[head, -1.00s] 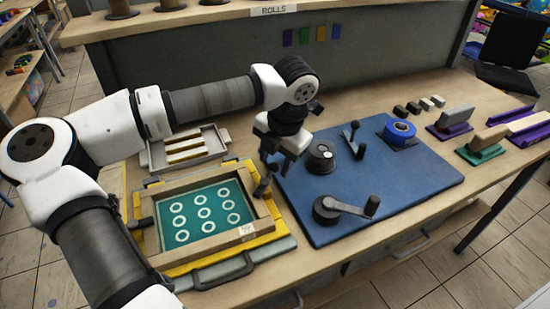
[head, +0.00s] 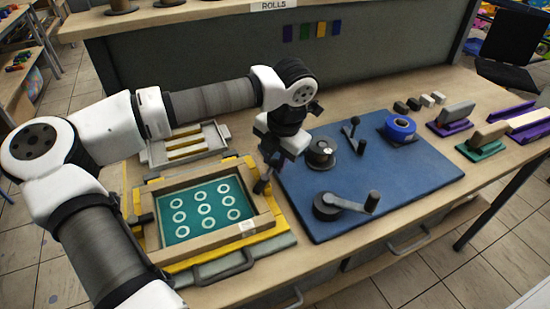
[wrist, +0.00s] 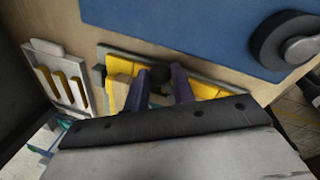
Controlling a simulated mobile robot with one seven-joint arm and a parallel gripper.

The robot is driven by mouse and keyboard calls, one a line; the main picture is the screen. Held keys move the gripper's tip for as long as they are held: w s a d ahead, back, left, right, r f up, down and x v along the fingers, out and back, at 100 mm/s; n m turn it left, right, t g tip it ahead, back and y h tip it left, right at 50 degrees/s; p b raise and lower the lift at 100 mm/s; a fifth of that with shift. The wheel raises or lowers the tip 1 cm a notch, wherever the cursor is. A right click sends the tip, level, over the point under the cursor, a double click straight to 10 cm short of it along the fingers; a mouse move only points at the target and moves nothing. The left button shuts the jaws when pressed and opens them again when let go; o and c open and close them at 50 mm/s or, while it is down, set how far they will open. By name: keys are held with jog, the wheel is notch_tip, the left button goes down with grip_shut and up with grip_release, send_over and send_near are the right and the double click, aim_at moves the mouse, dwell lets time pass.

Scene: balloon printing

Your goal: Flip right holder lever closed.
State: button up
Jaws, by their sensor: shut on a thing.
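The right holder lever (head: 261,186) is a short dark handle at the right side of the wooden screen frame (head: 245,241). It leans, with its top close under my gripper (head: 269,164) in the head view. In the wrist view, my gripper (wrist: 161,88) has its two fingers on either side of the lever's dark knob (wrist: 160,74), and it is shut on it. The lever's lower joint is partly hidden. The teal screen (head: 190,234) with white rings lies inside the frame. The left holder lever (head: 144,219) is at the frame's left side.
A blue mat (head: 410,185) with a crank (head: 345,204), a dark round knob (head: 320,152), a small upright lever (head: 355,130) and blue tape (head: 399,128) lies close to the right. A grey tray (head: 185,146) stands behind the frame. Several handled blocks sit far right.

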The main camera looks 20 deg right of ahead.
jog(key=shift+f, duration=0.1)
jog(key=shift+s+d+f+m+b, duration=0.1)
jog(key=shift+s+f+m+b, duration=0.1)
jog(key=shift+m+b, duration=0.75)
jog(key=m+b, duration=0.1)
jog(key=s+m+b, duration=0.1)
jog(key=b, duration=0.1)
jog(key=shift+d+h, duration=0.2)
jog(key=shift+h, duration=0.1)
jog(key=shift+s+d+r+m+h+b, duration=0.15)
jog(key=shift+s+m+b, duration=0.1)
jog(key=shift+m+b, duration=0.3)
jog(key=shift+s+a+r+m+h+b, duration=0.1)
jog(key=shift+s+m+b, duration=0.1)
jog(key=shift+m+b, duration=0.4)
jog(key=shift+s+d+r+m+h+b, duration=0.15)
jog(key=shift+s+m+b, duration=0.15)
jog(key=shift+m, duration=0.4)
jog(key=shift+a, duration=0.1)
jog(key=o, duration=1)
jog(key=s+r, duration=0.1)
jog(key=r, duration=0.8)
jog(key=s+r, duration=0.1)
jog(key=r, duration=0.3)
jog(key=shift+s+a+r+b, duration=0.2)
jog(key=shift+s+a+b, duration=0.1)
jog(key=shift+b, duration=0.1)
